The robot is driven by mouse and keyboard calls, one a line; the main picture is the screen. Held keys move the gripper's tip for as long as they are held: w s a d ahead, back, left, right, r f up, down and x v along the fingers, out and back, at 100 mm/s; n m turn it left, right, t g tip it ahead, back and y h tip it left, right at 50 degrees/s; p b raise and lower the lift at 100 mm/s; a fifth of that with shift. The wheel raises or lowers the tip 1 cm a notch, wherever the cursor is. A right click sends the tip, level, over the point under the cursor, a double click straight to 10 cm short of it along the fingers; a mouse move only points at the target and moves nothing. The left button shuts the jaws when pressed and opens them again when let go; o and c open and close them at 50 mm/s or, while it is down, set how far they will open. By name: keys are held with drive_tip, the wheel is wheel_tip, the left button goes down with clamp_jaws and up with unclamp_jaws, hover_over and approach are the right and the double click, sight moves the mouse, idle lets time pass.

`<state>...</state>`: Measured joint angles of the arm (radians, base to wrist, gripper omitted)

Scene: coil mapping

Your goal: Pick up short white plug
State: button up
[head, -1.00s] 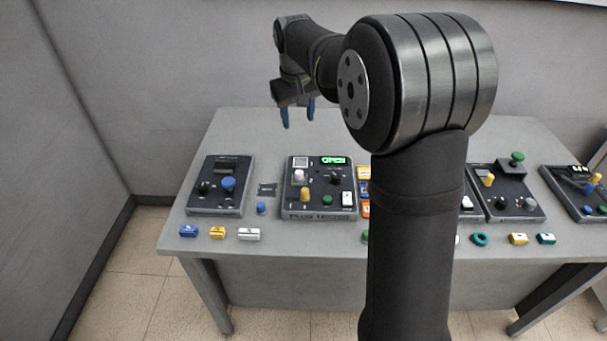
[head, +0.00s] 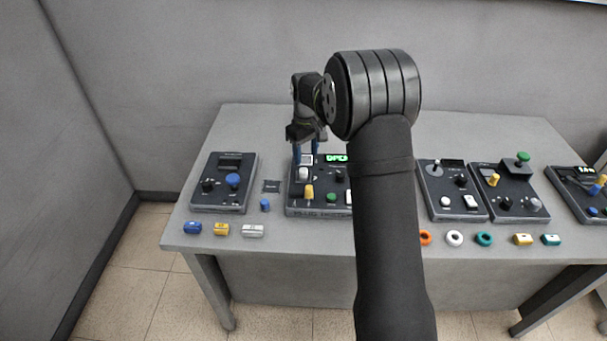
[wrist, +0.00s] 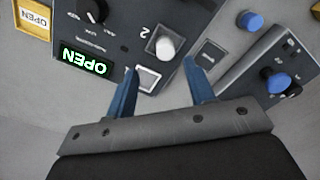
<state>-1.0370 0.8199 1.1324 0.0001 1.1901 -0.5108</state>
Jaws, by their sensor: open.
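The short white plug (head: 303,174) stands upright on the panel with the green OPEN display (head: 336,158), near its upper left. In the wrist view the white plug (wrist: 165,45) shows beside a digit 2, just beyond the fingertips. My gripper (head: 306,152) is over the back left of this panel, its blue fingers pointing down. In the wrist view my gripper (wrist: 161,68) is open and empty, with a pale square (wrist: 148,79) on the panel between its fingers. The fingers do not touch the plug.
A yellow plug (head: 309,192) stands close in front of the white one. A panel with a blue knob (head: 233,181) is at left, and a loose blue plug (head: 265,205) stands between the panels. My arm hides part of the table.

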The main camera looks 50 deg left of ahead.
sight(304, 169)
drive_tip(key=f, duration=0.6)
drive_tip(key=shift+s+a+f, duration=0.15)
drive_tip(key=shift+s+f, duration=0.1)
drive_tip(key=shift+s, duration=0.15)
drive_tip(key=c, duration=1.1)
